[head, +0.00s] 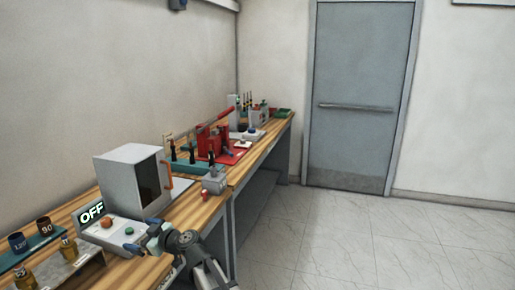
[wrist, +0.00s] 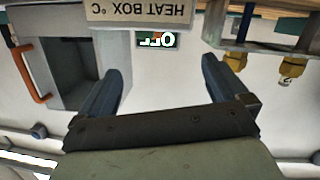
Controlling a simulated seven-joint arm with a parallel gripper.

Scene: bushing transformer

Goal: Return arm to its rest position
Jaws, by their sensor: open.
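My gripper (wrist: 166,72) shows in the wrist view with its two dark fingers wide apart and nothing between them. That view is upside down and looks at the heat box sign, the OFF display and the open heat box (wrist: 68,75). In the head view, my arm (head: 195,258) is at the bottom, by the front edge of the near bench and close to the control panel (head: 125,232).
The wooden bench (head: 205,212) runs along the left wall. It carries a red press (head: 208,140), a grey block (head: 214,181) and, at near left, dark cups (head: 43,226) and brass fittings (head: 69,249). The tiled floor (head: 340,240) to the right is clear up to the grey door (head: 361,85).

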